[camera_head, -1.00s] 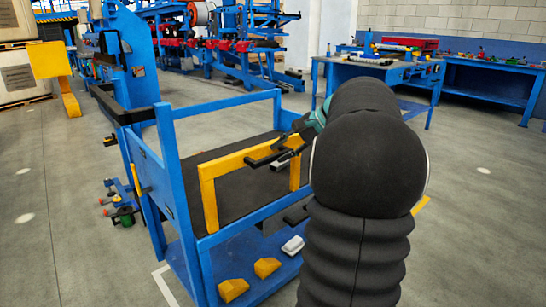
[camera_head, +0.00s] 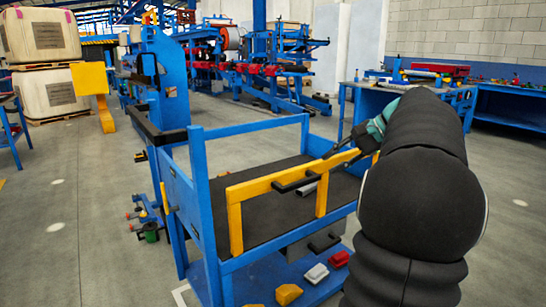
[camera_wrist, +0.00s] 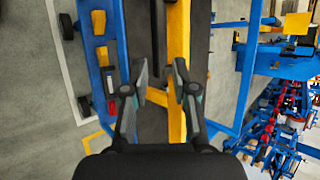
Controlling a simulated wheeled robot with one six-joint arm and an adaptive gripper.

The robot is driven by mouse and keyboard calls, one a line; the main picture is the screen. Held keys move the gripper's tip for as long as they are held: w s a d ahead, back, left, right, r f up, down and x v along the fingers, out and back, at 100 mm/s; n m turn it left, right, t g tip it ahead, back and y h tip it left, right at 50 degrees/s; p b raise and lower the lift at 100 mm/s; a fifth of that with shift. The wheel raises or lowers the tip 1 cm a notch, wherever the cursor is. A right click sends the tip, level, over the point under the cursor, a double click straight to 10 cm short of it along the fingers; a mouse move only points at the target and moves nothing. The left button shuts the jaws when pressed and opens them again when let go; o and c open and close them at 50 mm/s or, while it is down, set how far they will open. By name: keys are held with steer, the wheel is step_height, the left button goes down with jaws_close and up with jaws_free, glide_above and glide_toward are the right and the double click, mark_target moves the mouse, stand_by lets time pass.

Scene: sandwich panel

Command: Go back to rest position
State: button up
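My gripper (camera_wrist: 160,78) is open in the wrist view, with a gap between its two fingers. A yellow frame (camera_wrist: 179,30) shows beyond them, and part of it is seen through the gap; nothing is visibly clamped. In the head view my gripper (camera_head: 345,150) reaches over the far right part of the yellow frame (camera_head: 262,186). My dark arm hides part of this area, so I cannot tell whether they touch. The frame stands upright on the dark top of a blue cart (camera_head: 255,126).
Yellow, white and red pieces lie on the cart's lower shelf, including a white block (camera_head: 315,273). A blue post (camera_head: 172,75) stands behind the cart at left. A blue workbench (camera_head: 375,98) is at the back right. Open floor (camera_head: 70,215) lies at left.

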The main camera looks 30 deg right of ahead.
step_height(320, 180, down, 7)
steer(key=s+d+g+h, duration=0.1)
steer(key=s+d+h, duration=0.1)
steer(key=d, duration=0.1)
steer(key=s+a+f+n+g+h, duration=0.2)
steer(key=s+a+f, duration=0.1)
steer(key=a+f, duration=0.25)
steer(key=s+a+f+n, duration=0.1)
steer(key=s+a+n, duration=0.3)
steer(key=a, duration=0.6)
steer(key=s+a+f+n+h, duration=0.1)
steer(key=s+a+f+n, duration=0.1)
steer(key=a, duration=0.8)
steer(key=s+a+f+n, duration=0.1)
steer(key=s+a+n, duration=0.4)
steer(key=a, duration=0.6)
steer(key=shift+s+f+n+t+h, duration=0.3)
steer(key=shift+n+t, duration=0.1)
steer(key=shift+n, duration=0.7)
steer(key=shift+d, duration=0.15)
